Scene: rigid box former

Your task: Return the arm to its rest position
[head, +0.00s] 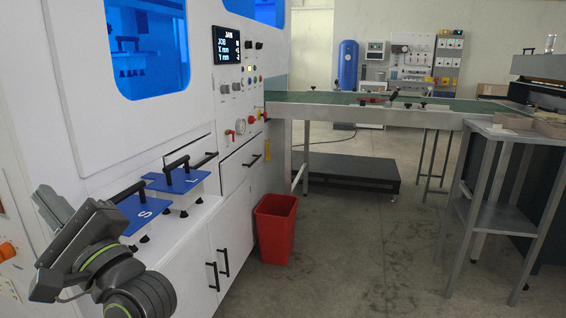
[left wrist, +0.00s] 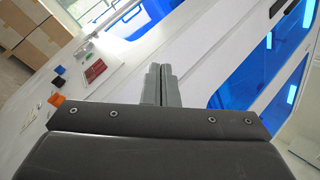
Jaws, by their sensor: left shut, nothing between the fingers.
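My left gripper (head: 50,207) is at the lower left of the head view, beside the white machine's front. It is raised in front of the panel, left of the blue plate marked S. In the left wrist view its two grey fingers (left wrist: 161,86) lie side by side, shut with nothing between them. The wrist view looks along the machine's white face, with its blue windows on the right. My right gripper is not in view.
The white machine (head: 210,110) fills the left side. Blue plates marked S (head: 128,216) and L (head: 172,181) with black handles sit on its ledge. A red bin (head: 275,228) stands on the floor. A grey side table (head: 515,140) is at right.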

